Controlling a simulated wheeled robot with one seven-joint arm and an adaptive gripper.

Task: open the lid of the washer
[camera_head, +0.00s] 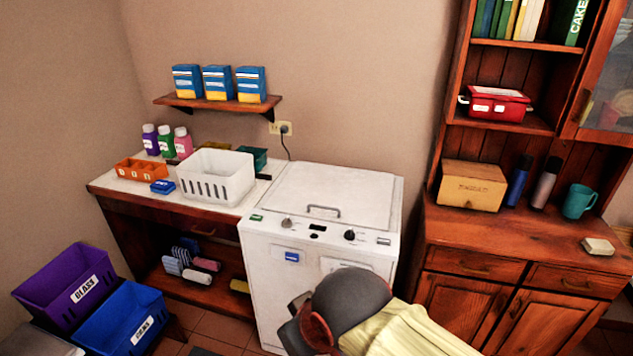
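The white washer (265,275) stands in the middle, between a side table and a wooden cabinet. Its lid (335,190) lies flat and closed on top. A grey bar handle (323,211) sits near the lid's front edge. My arm, with a rounded dark grey joint and a pale yellow link, rises from the bottom edge and covers the washer's lower right front. I cannot make out my gripper or its fingers.
Left of the washer, a white basket (216,188) stands on the side table (110,185). A wall shelf (216,104) holds blue boxes. A cord runs from the wall outlet down behind the washer. The wooden cabinet (470,240) stands close on the right. The lid's top is clear.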

